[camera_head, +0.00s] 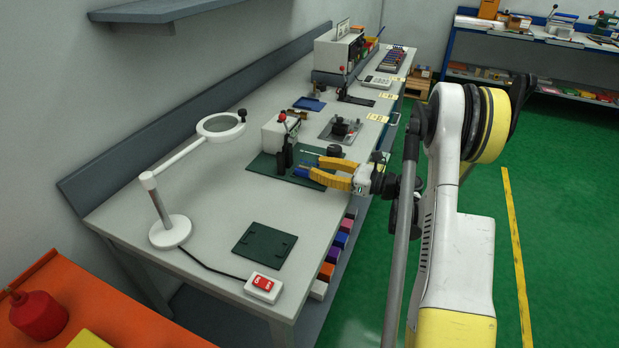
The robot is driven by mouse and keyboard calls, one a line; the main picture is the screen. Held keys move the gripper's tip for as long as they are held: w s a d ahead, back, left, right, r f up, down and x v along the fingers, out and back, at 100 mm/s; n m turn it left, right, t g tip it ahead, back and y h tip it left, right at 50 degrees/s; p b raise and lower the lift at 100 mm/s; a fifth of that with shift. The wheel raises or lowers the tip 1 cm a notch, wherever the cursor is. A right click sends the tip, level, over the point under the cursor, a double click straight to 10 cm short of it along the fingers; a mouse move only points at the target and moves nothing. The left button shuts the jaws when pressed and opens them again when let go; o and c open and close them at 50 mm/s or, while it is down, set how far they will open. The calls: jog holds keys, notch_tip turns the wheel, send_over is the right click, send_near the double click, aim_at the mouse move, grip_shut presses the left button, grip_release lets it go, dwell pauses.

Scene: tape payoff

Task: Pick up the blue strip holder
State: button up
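My gripper (312,167) has two yellow fingers that point left over the dark green mat (262,168) in the middle of the bench. The fingers stand apart, with a gap between them. A small blue piece (300,171) shows at the tip of the lower finger. I cannot tell whether it is the strip holder or part of the finger, nor whether it touches. Another flat dark blue piece (309,103) lies farther back on the bench, clear of my gripper.
A white device with a red knob (281,131) and dark upright parts stand close to my fingers. A magnifier lamp (170,229), a dark green plate (264,245) and a red switch box (263,287) are nearer.

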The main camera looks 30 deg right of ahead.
grip_shut()
jog(key=shift+r, duration=0.15)
